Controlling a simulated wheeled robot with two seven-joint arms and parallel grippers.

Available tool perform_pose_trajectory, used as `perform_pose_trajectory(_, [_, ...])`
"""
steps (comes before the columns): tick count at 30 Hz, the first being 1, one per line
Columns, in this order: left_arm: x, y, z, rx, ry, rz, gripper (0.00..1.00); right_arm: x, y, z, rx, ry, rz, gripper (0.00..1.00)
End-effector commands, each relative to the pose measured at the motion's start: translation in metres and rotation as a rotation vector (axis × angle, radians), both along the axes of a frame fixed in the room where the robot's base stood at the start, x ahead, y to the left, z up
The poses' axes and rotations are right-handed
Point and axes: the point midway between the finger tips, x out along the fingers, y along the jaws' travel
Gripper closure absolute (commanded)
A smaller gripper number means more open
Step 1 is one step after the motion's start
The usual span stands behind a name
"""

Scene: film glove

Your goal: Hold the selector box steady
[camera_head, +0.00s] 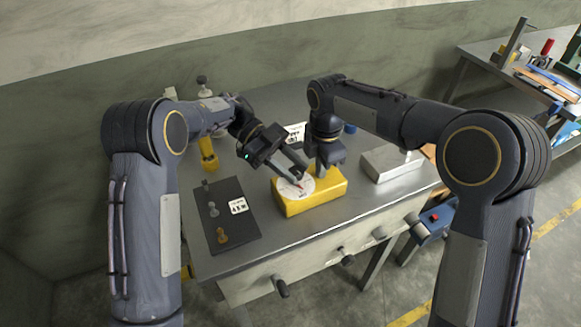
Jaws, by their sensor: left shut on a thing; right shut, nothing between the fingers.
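The yellow selector box (318,199) sits on the grey workbench, with a round white dial (289,190) on its top left part. My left gripper (299,176) comes down at a slant over the dial and is shut on the dial's knob, which its fingers mostly hide. A small red mark shows beside the fingertips. My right gripper (322,172) points straight down at the top of the box, right of the dial. It is shut and empty, with its tips at or very near the box's top; exact contact is hard to tell.
A dark mat (233,222) with small knob-like parts and a white printed card (238,206) lies left of the box. A silver metal block (391,163) lies to the right. A blue round thing (350,128) and another printed card (295,132) are behind. The bench front has several handles.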

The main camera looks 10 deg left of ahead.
Motion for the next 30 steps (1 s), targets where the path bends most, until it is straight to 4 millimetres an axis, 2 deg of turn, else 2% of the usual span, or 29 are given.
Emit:
perform_pose_trajectory(1, [-0.0009, -0.0050, 0.0030, -0.013, -0.001, -0.049, 0.89, -0.0004, -0.0009, -0.0078, -0.004, 0.008, -0.002, 1.00])
perform_pose_trajectory(12, [-0.0003, -0.0063, 0.0031, -0.014, 0.002, -0.250, 0.89, -0.0002, -0.0008, -0.0077, -0.004, 0.007, -0.002, 1.00])
perform_pose_trajectory(30, [-0.0008, -0.0057, 0.0032, -0.013, 0.007, -0.301, 0.89, 0.0002, -0.0011, -0.0077, -0.005, 0.006, -0.002, 1.00])
